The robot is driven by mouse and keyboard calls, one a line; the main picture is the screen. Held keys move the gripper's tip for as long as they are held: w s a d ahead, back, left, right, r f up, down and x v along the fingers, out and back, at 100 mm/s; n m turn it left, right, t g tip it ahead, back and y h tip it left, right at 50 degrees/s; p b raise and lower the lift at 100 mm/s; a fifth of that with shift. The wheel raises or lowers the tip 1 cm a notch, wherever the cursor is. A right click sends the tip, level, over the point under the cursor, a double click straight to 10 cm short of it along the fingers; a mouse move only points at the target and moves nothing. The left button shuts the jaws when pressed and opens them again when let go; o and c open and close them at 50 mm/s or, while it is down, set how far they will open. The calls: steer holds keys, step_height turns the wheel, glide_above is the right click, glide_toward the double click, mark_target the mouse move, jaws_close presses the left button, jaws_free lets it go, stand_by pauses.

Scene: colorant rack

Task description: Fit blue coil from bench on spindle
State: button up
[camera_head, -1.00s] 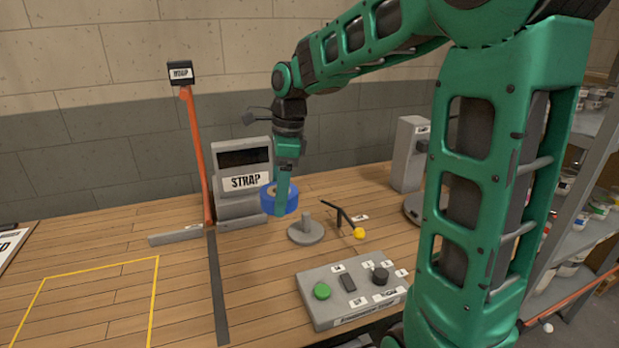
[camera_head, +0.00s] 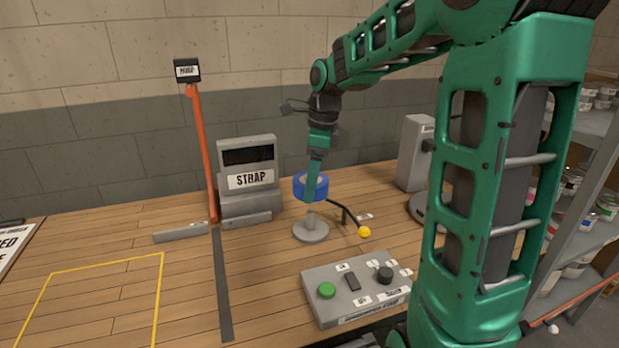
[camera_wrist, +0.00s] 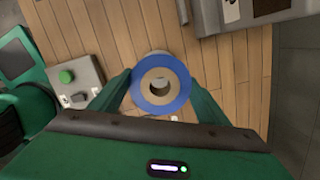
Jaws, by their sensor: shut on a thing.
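The blue coil (camera_head: 322,187) is held in the air, in front of the back wall. My gripper (camera_head: 310,194) is shut on it, with a finger on either side in the wrist view (camera_wrist: 160,88). The coil in the wrist view (camera_wrist: 160,104) shows a tan core with an open hole. The grey spindle (camera_head: 310,232) stands on the bench on a round base. The coil appears just above the spindle post. In the wrist view, a grey round part shows through and behind the coil's hole. The exact gap between coil and post cannot be told.
A black lever with a yellow knob (camera_head: 364,231) is right of the spindle. A control box with a green button (camera_head: 326,290) is in front. The STRAP machine (camera_head: 248,180) and an orange post (camera_head: 203,150) stand left. A grey upright unit (camera_head: 413,152) is at back right.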

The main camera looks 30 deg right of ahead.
glide_above(312, 212)
steer(key=shift+w+a+f, duration=0.1)
steer(key=shift+f, duration=1)
steer(key=shift+w+a+f, duration=0.1)
steer(key=shift+f, duration=1)
steer(key=shift+d+f, duration=0.1)
steer(key=shift+f, duration=3.4)
steer(key=o, duration=1.2)
steer(key=shift+s, duration=0.1)
steer(key=r, duration=0.3)
steer(key=d+r, duration=0.1)
steer(key=r, duration=0.6)
steer(key=shift+s+d+r, duration=0.2)
steer(key=shift+s+r, duration=0.1)
steer(key=shift+s, duration=0.05)
steer(key=s+d+f+n, duration=0.1)
steer(key=s+n, duration=0.5)
steer(key=s, duration=0.3)
steer(key=s+d+f+n+h, duration=0.1)
steer(key=s+n, duration=0.4)
steer(key=s, duration=0.4)
steer(key=s+d+f+n+g, duration=0.1)
steer(key=s+n, duration=0.5)
steer(key=s, duration=0.3)
steer(key=shift+d+f+n+h, duration=0.15)
steer(key=shift+f+n+h, duration=0.15)
steer(key=shift+f, duration=0.05)
steer(key=shift+s+f+n, duration=0.25)
steer(key=shift+s+n, duration=0.15)
steer(key=shift+s, duration=0.15)
